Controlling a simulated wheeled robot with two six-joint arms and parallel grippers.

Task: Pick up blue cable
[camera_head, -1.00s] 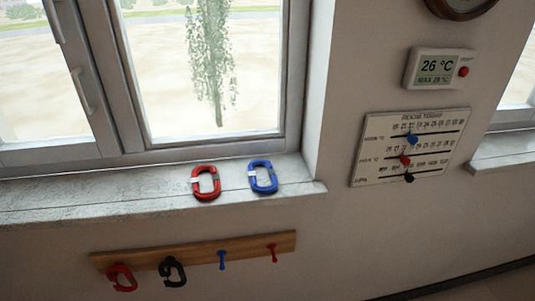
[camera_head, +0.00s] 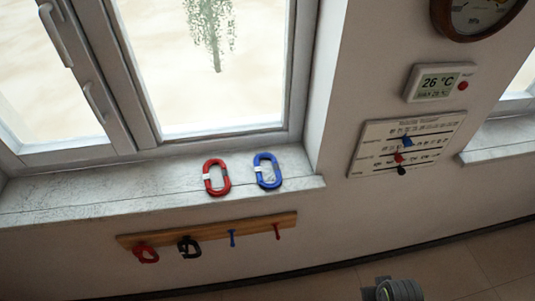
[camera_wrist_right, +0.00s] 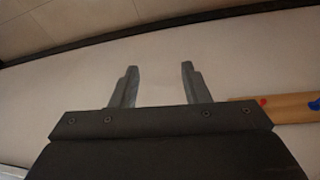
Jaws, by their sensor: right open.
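The blue cable (camera_head: 267,171) is a coiled oval loop with a pale band, lying on the window sill near its right end. A similar red loop (camera_head: 216,177) lies just to its left, apart from it. My right gripper (camera_wrist_right: 158,68) is open and empty in the right wrist view, with a plain wall beyond its fingers. A dark, rounded part of my right arm shows at the bottom right of the head view; its fingers do not show there. My left gripper is not in view.
Below the sill (camera_head: 120,200), a wooden peg rail (camera_head: 208,228) holds a red loop (camera_head: 146,254) and a black loop (camera_head: 190,247); its blue peg (camera_head: 232,238) and red peg (camera_head: 277,231) are bare. A thermostat (camera_head: 438,82) and slider panel (camera_head: 405,143) are on the wall at right.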

